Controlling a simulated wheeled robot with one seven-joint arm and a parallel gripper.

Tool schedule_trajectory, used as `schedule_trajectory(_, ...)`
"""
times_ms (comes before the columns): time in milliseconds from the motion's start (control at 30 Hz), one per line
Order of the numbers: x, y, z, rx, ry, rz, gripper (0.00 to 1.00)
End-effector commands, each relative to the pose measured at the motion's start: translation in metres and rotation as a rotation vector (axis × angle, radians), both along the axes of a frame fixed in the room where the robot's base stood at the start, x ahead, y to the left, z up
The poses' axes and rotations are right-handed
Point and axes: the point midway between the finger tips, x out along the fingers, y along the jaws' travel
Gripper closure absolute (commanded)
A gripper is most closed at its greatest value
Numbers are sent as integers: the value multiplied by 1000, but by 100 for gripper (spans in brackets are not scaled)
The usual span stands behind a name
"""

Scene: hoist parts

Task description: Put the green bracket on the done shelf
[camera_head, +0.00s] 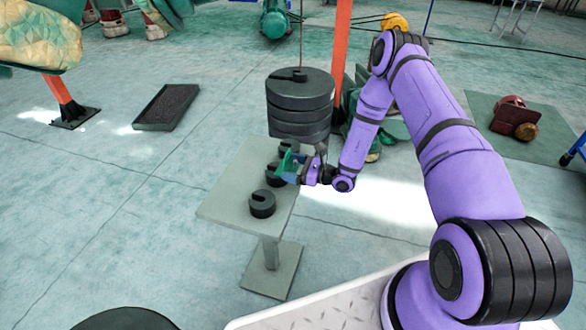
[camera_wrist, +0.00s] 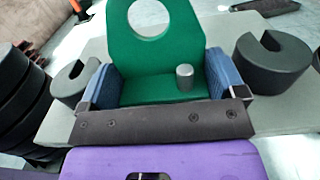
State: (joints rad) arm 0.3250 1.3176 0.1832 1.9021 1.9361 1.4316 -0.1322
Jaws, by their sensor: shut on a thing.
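The green bracket (camera_wrist: 160,50) is an L-shaped plate with a large round hole in its upright part and a grey metal peg on its flat part. My gripper (camera_wrist: 163,82) is shut on it, with blue pads against its left and right sides. In the head view the green bracket (camera_head: 287,159) shows small at the end of my purple arm, over the grey pedestal table. Whether it touches the table is hard to tell. No shelf marked as done can be made out in either view.
The grey pedestal table (camera_head: 225,205) bears a slotted black weight (camera_head: 262,204) and others partly hidden by my gripper. A dark tray (camera_head: 167,107) lies on the floor at left. An orange post (camera_head: 341,50) rises behind.

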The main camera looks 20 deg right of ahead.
Motion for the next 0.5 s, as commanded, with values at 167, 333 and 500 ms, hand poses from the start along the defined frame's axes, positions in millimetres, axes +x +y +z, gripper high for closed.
schedule_trajectory(167, 1, 0, -3, 0, -3, 0, 55)
schedule_trajectory(333, 0, 0, -4, 1, -2, -1, 55)
schedule_trajectory(500, 0, 0, -8, 1, -2, -1, 55)
